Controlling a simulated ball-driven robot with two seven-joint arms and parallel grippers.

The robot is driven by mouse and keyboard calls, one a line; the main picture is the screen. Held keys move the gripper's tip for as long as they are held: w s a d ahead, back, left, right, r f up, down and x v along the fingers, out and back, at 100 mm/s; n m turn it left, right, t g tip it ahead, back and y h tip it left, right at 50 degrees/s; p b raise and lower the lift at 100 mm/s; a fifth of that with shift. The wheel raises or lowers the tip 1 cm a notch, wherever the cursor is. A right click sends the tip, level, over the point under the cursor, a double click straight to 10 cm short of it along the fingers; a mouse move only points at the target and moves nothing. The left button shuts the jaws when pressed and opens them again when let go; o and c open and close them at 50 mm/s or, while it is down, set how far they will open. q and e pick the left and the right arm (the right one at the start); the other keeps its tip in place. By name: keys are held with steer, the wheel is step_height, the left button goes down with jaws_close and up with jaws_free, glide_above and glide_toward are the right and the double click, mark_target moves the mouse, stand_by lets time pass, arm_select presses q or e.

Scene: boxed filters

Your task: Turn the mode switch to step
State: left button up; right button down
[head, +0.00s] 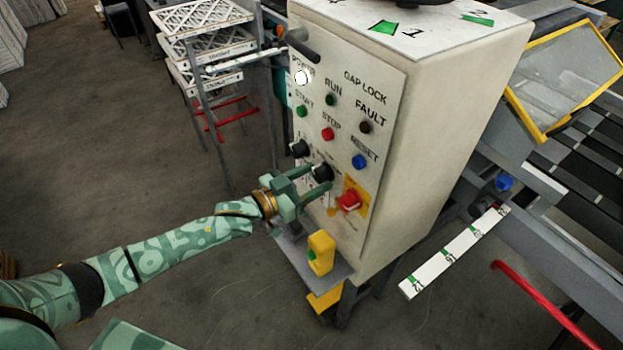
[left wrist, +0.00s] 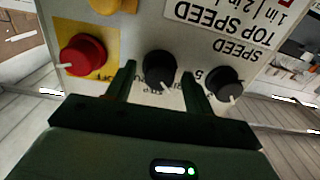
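The mode switch seems to be the black knob (head: 322,172) low on the beige control cabinet's panel; its label is not readable. In the left wrist view this knob (left wrist: 159,64) sits between my fingertips, its white pointer toward the bottom and slightly right. My left gripper (head: 318,181) is at the panel, open, with one finger on each side of the knob. The left wrist view shows a small gap between each finger (left wrist: 159,76) and the knob. My right gripper is not in view.
A second black knob (head: 299,148), by the SPEED lettering, is close on one side. Lamps and buttons are above. A yellow box (head: 321,252) stands on a ledge below.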

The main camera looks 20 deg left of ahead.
arm_select(q)
steer(key=c, duration=0.8)
steer(key=shift+m, duration=0.4)
steer(key=m, duration=0.3)
steer(key=shift+p, duration=0.4)
steer(key=shift+m, duration=2.5)
steer(key=o, duration=1)
steer(key=shift+c, duration=0.2)
